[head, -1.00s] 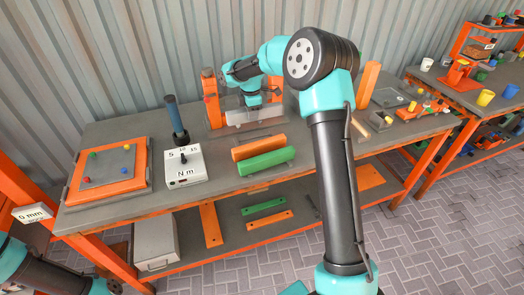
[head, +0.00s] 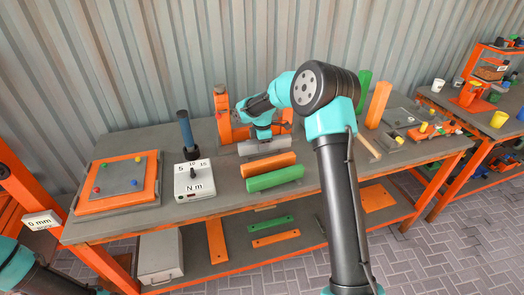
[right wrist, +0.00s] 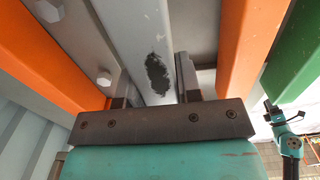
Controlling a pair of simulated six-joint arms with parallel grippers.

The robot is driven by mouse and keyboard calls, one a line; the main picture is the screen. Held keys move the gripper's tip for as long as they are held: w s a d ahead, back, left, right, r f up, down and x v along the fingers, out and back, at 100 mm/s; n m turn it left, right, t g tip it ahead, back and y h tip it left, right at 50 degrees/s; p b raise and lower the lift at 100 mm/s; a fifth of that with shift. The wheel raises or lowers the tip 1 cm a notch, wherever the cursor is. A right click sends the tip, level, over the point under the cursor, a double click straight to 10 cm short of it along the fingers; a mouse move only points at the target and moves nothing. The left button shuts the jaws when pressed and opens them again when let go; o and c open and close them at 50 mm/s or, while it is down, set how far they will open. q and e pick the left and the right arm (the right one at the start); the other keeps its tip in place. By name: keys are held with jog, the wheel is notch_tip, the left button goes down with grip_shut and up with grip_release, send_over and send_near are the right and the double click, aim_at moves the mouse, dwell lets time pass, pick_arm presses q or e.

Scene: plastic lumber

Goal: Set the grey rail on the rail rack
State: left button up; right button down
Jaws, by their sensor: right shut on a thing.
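The grey rail (head: 262,147) lies lengthwise left to right near the back of the bench, just behind the orange rail (head: 268,166) and the green rail (head: 274,179). My right gripper (head: 265,138) is shut on it from above. In the right wrist view the grey rail (right wrist: 143,40) passes between the two fingers (right wrist: 152,88) and bears a dark patch. The orange rail (right wrist: 242,45) and green rail (right wrist: 296,60) run alongside, apart from it. Which part is the rack, and whether the grey rail rests on it, I cannot tell. My left gripper is out of view.
An orange post (head: 223,112) stands behind the grey rail. A torque box (head: 194,180) with a blue-handled tool (head: 186,130) and an orange-framed board (head: 118,184) are to the left. Orange (head: 379,104) and green (head: 364,90) uprights stand to the right.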

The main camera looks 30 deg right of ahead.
jog(key=shift+f, duration=1.4)
jog(key=shift+f, duration=0.1)
jog(key=c, duration=0.8)
grip_release()
notch_tip(320, 180, up, 12)
jog(key=shift+r, duration=0.1)
